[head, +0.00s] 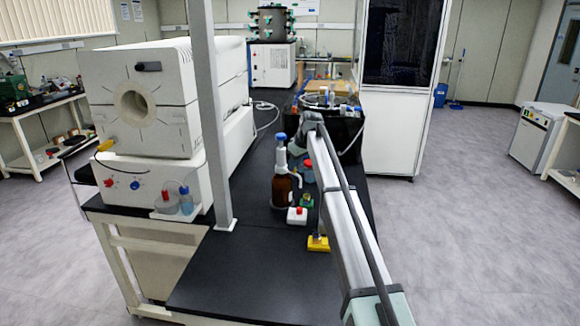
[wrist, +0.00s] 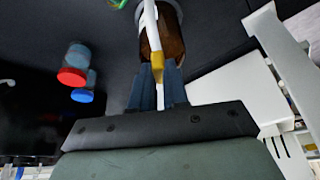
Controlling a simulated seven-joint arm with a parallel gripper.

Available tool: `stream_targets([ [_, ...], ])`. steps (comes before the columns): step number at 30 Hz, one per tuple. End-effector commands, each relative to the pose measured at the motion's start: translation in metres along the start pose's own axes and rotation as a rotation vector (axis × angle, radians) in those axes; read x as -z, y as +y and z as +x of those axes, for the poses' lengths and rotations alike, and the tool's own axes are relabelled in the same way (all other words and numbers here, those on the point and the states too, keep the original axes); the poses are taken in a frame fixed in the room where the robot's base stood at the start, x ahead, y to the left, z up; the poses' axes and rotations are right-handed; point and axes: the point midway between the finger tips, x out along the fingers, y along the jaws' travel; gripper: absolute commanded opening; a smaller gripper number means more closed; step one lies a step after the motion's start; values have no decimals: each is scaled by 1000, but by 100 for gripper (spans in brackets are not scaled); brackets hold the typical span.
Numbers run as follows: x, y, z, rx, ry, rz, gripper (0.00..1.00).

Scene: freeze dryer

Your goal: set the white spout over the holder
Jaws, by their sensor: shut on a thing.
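The white spout (wrist: 150,28) with a yellow tip (wrist: 157,63) runs in front of an amber bottle (wrist: 172,38) in the wrist view. My gripper (wrist: 158,78) is shut on the spout's tip end between its dark blue fingers. I cannot tell which piece is the holder.
Small pieces stand right of the bottle: a red-and-white one (head: 297,216), a green one (head: 307,201) and a yellow one (head: 318,244). Red (wrist: 72,76) and blue (wrist: 82,96) ends show at left in the wrist view. A grey post (head: 212,120) stands left.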

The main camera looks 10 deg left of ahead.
Motion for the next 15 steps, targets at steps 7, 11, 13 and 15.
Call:
stream_targets([
  [7,4,19,2,90,-2,-214,0],
  [11,5,27,2,133,-2,-318,0],
  [13,6,30,3,154,-2,-368,0],
  [15,8,33,4,174,-2,-416,0],
])
